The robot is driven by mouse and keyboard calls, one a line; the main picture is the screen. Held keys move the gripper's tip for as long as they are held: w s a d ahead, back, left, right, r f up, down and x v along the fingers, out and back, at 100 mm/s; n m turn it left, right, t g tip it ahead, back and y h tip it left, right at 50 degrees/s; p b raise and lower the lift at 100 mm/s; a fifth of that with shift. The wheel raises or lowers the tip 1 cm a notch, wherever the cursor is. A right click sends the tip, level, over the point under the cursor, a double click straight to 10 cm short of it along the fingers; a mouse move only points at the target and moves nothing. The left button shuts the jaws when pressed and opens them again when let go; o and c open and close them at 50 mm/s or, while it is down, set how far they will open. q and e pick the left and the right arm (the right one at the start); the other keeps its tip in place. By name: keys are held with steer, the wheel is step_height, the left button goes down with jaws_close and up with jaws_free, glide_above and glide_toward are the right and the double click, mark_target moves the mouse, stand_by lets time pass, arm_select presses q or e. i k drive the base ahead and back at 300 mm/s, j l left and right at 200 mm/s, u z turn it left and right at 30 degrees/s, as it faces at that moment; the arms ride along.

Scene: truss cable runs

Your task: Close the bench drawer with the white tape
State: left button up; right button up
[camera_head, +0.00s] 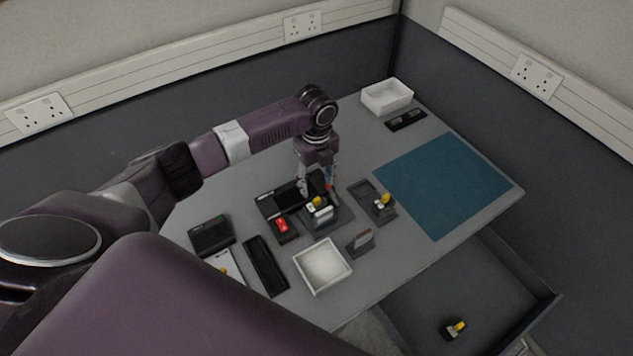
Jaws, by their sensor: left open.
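The bench drawer (462,285) is pulled open below the front right edge of the bench (385,268). It is dark grey, and its front runs off the bottom of the picture. A small pale patch (522,346) shows on the drawer's front near the lower right; I cannot tell whether it is the white tape. A small black and yellow object (454,329) lies on the drawer floor. My left gripper (317,193) points down, open, over the dark fixtures in the middle of the bench, well apart from the drawer. My right gripper is not in view.
Under my left gripper stands a black holder with yellow and white parts (320,212); a red-topped block (282,226) is beside it. A white tray (322,267) sits near the front edge, a white box (387,96) at the back. The blue mat (443,185) is clear.

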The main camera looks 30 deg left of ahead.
mark_target(481, 281)
steer(key=k+l, duration=0.5)
steer(key=k, duration=0.15)
steer(key=k+l, duration=0.45)
steer(key=k, duration=0.25)
